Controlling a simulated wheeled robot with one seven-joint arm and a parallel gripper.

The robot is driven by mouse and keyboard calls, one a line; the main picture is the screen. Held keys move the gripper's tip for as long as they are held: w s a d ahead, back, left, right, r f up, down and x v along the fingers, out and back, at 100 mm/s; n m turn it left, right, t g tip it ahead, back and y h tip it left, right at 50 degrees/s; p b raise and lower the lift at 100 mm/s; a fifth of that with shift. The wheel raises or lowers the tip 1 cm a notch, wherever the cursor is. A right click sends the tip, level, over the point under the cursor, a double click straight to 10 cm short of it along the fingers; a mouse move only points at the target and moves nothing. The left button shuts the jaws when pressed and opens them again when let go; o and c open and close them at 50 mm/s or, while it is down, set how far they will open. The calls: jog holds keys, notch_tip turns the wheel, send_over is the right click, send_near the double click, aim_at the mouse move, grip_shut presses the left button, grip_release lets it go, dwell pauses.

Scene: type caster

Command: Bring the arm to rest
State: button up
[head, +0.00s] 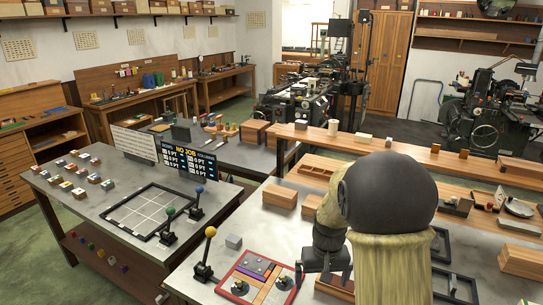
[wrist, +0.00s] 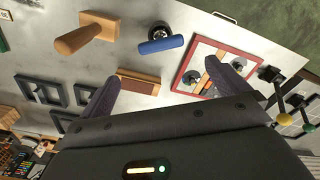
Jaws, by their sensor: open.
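My arm (head: 385,215) rises in the right foreground of the head view, with a dark rounded joint above a pale olive link. It hides part of the grey bench behind it. In the wrist view my gripper (wrist: 167,85) has its two dark fingers spread wide apart, with nothing held between them. It is over the bench top, and a wooden block (wrist: 139,82) shows in the gap between the fingers, apart from them as far as I can tell.
A red-framed tray (head: 235,278) lies left of my arm, near levers with a yellow knob (head: 210,232) and other colours. The wrist view shows a blue cylinder (wrist: 160,46), a wooden handled piece (wrist: 85,36) and dark square frames (wrist: 42,90). A wooden shelf (head: 400,152) runs behind.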

jog(key=s+r+t+b, duration=0.1)
jog(key=s+t+b, duration=0.1)
jog(key=s, duration=1.1)
jog(key=shift+s+a, duration=0.15)
jog(key=shift+s, duration=0.25)
dwell(1.1)
